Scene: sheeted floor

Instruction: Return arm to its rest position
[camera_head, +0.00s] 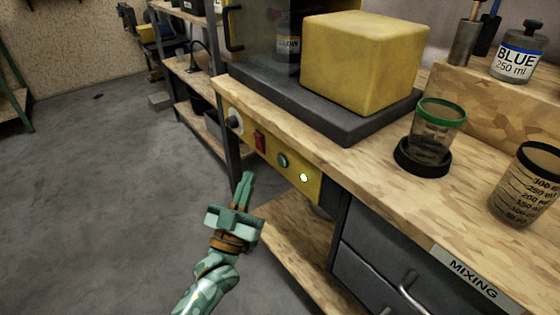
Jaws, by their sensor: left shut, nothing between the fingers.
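My left gripper (246,188) is green with an orange-brown wrist and shows at the lower middle of the head view. Its two fingers are together and point up and away, with nothing held. It is in front of the bench, apart from it, below and left of the yellow control panel (270,147). My left arm comes in from the bottom edge. My right gripper is not in view.
The wooden bench (352,172) holds a yellow block (365,62) on a dark slab, a green-rimmed cup (438,125) on a black stand, a measuring cup (527,185) and a BLUE bottle (517,55). Drawers (385,270) are below.

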